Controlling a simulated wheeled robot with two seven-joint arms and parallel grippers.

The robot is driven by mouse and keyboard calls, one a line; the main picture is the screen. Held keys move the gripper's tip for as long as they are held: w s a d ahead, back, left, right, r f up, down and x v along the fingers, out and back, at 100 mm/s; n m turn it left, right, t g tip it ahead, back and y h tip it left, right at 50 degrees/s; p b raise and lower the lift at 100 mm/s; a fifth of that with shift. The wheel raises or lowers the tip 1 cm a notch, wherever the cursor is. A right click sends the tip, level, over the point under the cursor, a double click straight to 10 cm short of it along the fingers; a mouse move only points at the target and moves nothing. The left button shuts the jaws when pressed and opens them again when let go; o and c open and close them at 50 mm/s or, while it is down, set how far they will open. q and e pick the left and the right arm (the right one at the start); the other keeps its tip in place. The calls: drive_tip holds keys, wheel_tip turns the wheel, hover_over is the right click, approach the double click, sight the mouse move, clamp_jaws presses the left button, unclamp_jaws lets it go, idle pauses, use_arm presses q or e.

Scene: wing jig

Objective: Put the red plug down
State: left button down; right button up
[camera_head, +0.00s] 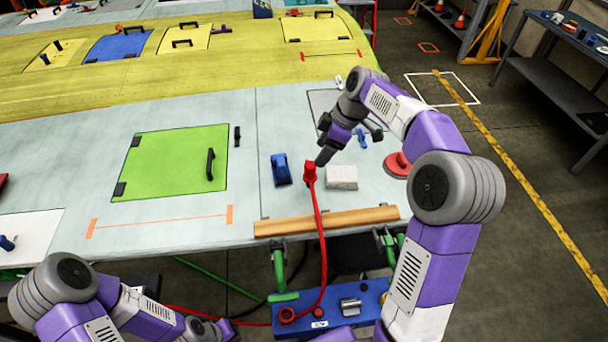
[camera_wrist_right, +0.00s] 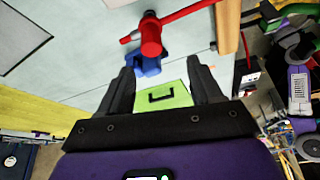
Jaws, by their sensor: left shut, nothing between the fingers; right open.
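The red plug (camera_head: 310,173) is at the wing panel's near right part, behind the wooden strip, with its red cable (camera_head: 321,235) running down over the strip. My right gripper (camera_head: 322,158) is open, just behind and to the right of the plug in the head view. In the right wrist view the plug (camera_wrist_right: 151,38) shows beyond the open fingertips (camera_wrist_right: 160,75), apart from both. I cannot tell whether its base rests fully on the panel. My left gripper (camera_head: 217,330) is shut and empty, low at the bottom edge of the head view.
A blue clamp-like tool (camera_head: 281,169) lies left of the plug, a white block (camera_head: 342,177) right of it, and a red disc (camera_head: 397,164) farther right. The wooden strip (camera_head: 330,221) runs along the near edge. A blue box (camera_head: 378,299) sits below. The green hatch (camera_head: 172,163) is left.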

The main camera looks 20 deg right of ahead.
sight(311, 165)
drive_tip(key=f, duration=0.1)
drive_tip(key=w+f+b, duration=0.1)
drive_tip(key=f, duration=0.2)
drive_tip(key=shift+w+a, duration=0.3)
drive_tip(key=x, duration=0.5)
drive_tip(key=shift+w+f, duration=0.2)
drive_tip(key=shift+f, duration=0.1)
use_arm(q)
drive_tip(key=shift+w+f, duration=0.3)
drive_tip(key=shift+f, duration=0.3)
drive_tip(key=shift+w+f, duration=0.25)
drive_tip(key=shift+f, duration=0.3)
use_arm(e)
clamp_jaws()
